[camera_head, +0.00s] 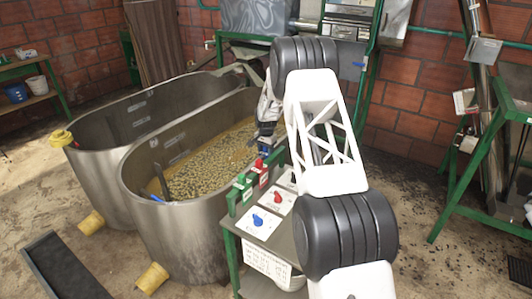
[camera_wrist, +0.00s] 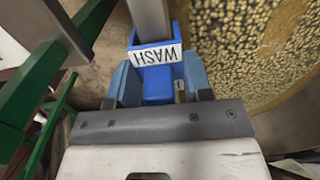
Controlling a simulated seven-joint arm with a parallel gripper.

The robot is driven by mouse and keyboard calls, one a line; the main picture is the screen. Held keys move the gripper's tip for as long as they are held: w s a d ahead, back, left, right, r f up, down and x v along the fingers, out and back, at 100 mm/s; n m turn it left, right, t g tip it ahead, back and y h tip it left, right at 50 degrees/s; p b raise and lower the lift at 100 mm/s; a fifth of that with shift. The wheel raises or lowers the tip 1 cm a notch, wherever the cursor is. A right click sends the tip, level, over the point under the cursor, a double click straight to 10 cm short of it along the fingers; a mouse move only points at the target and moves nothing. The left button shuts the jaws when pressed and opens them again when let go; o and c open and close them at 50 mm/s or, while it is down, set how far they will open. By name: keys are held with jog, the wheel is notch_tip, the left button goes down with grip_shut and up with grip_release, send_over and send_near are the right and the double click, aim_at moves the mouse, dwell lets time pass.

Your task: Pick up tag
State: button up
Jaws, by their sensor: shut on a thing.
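The blue tag (camera_wrist: 154,70) carries a white label reading WASH, upside down in the wrist view. It sits between the two light-blue fingers of my gripper (camera_wrist: 158,88), which is shut on it. A grey metal bar (camera_wrist: 150,18) adjoins the tag at the top of that view; I cannot tell whether the tag is still touching it. In the head view my gripper (camera_head: 265,152) is beside the right tank's near rim, partly hidden by my arm, and the tag is too small to make out clearly there.
A metal tank (camera_head: 178,232) filled with coffee beans (camera_head: 205,160) stands to the left, with another tank (camera_head: 88,170) behind it. A small green-framed table (camera_head: 275,241) holds cards with a blue knob (camera_head: 258,220) and a red knob (camera_head: 277,197). Red and green pieces (camera_head: 243,186) stand along its edge.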

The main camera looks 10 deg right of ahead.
notch_tip(320, 180, up, 18)
jog(key=shift+f, duration=0.15)
dwell(0.5)
dwell(0.4)
jog(key=shift+s, duration=0.1)
notch_tip(320, 180, up, 4)
send_over(270, 159)
jog(key=shift+a, duration=0.1)
dwell(0.4)
jog(key=shift+f, duration=0.25)
dwell(0.3)
jog(key=shift+f, duration=5.95)
